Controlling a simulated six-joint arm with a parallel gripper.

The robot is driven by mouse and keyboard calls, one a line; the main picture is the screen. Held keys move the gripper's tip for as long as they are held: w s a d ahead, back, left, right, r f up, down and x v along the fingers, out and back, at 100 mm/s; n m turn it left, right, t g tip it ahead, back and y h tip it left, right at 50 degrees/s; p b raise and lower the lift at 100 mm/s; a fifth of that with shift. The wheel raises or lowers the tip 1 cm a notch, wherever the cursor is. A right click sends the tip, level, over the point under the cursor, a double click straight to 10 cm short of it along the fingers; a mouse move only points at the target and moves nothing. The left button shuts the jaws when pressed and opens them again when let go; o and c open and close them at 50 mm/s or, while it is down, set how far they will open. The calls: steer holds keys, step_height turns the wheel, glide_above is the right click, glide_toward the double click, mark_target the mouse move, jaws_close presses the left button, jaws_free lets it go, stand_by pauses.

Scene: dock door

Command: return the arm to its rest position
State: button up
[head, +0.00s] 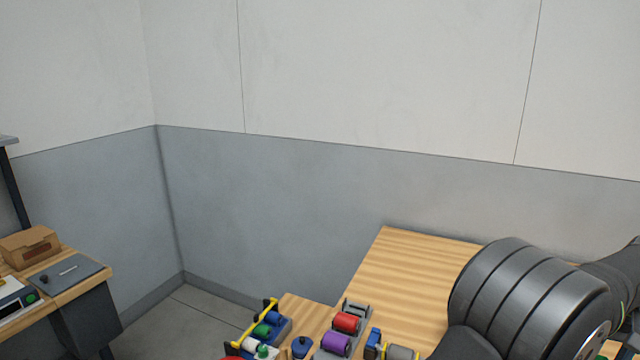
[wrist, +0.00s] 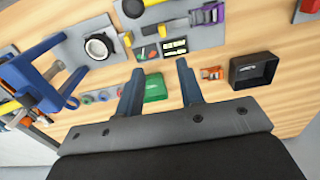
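In the wrist view my gripper (wrist: 160,85) has its two blue-grey fingers apart, with nothing held between them. It is above the wooden table (wrist: 215,50). A green block (wrist: 155,88) shows between and beyond the fingertips; I cannot tell its distance from them. In the head view my dark grey arm fills the lower right, over the wooden table (head: 415,265), and the gripper itself is out of that view.
A black bin (wrist: 254,70) and an orange item (wrist: 211,73) lie right of the fingers. A blue frame (wrist: 40,75) stands at left. Red (head: 346,322) and purple (head: 336,344) rolls sit near the table's front. A side bench holds a cardboard box (head: 30,245).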

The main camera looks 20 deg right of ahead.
step_height(320, 180, down, 15)
steer(key=shift+w+a+f, duration=0.1)
steer(key=shift+w, duration=0.05)
steer(key=shift+w+a, duration=0.35)
steer(key=shift+a, duration=0.05)
steer(key=o, duration=1.3)
steer(key=shift+o, duration=0.7)
steer(key=shift+r, duration=0.25)
steer(key=s+a+r+t+h, duration=0.2)
steer(key=a+r, duration=0.1)
steer(key=r, duration=0.5)
steer(key=s+a+r+t+h, duration=0.1)
steer(key=s+a+r, duration=0.1)
steer(key=a+r, duration=0.35)
steer(key=w+d+f, duration=0.2)
steer(key=d+f, duration=0.2)
steer(key=f, duration=0.3)
steer(key=shift+w+d+f, duration=0.15)
steer(key=shift+d+f, duration=0.15)
steer(key=shift+d, duration=0.05)
steer(key=shift+r, duration=0.1)
